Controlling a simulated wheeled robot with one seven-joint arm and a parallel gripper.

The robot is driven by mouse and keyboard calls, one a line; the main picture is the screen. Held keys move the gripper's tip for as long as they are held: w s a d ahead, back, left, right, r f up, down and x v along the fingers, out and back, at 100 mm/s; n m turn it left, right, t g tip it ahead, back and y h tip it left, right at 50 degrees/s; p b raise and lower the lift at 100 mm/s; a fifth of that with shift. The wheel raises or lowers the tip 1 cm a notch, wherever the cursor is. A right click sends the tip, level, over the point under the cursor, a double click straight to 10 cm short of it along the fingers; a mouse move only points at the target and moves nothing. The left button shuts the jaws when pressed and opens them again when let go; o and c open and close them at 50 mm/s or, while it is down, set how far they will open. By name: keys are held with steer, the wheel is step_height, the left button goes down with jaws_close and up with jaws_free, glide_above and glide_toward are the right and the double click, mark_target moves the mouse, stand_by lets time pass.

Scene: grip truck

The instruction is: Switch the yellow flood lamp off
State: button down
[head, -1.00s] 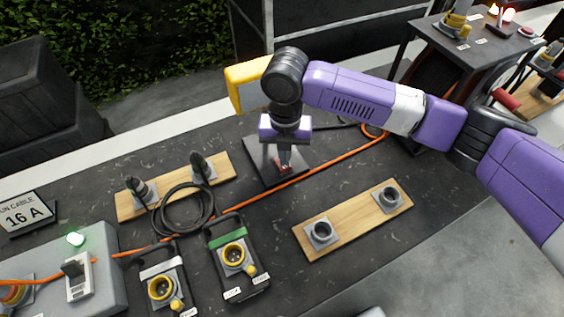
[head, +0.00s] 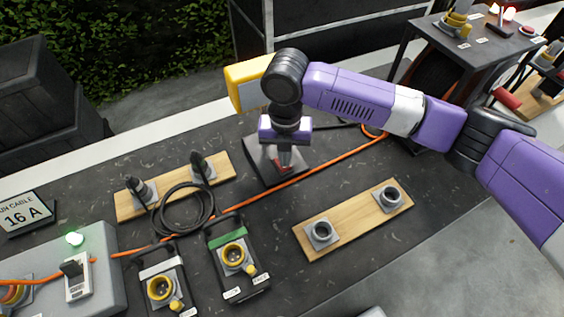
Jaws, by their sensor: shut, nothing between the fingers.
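The yellow flood lamp (head: 242,88) stands at the back of the truck bed, its yellow head partly hidden behind my wrist. Below it is a grey base plate (head: 262,168) with a small red switch part (head: 281,168). My gripper (head: 285,168) points down over this plate, shut and empty, with its fingertips at the red part. I cannot tell whether they touch it. The switch position is mostly hidden by my fingers. Whether the lamp is lit cannot be made out.
An orange cable (head: 313,171) runs across the bed just in front of the plate. A wooden board with two sockets (head: 353,221) lies to the right front. Two boxes with yellow sockets (head: 233,255) and a coiled black cable (head: 187,212) lie to the left front.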

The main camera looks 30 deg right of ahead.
steer(key=shift+f+b, duration=0.45)
steer(key=shift+f, duration=0.25)
stand_by(0.4)
steer(key=shift+r+p, duration=2.75)
steer(key=shift+r, duration=0.8)
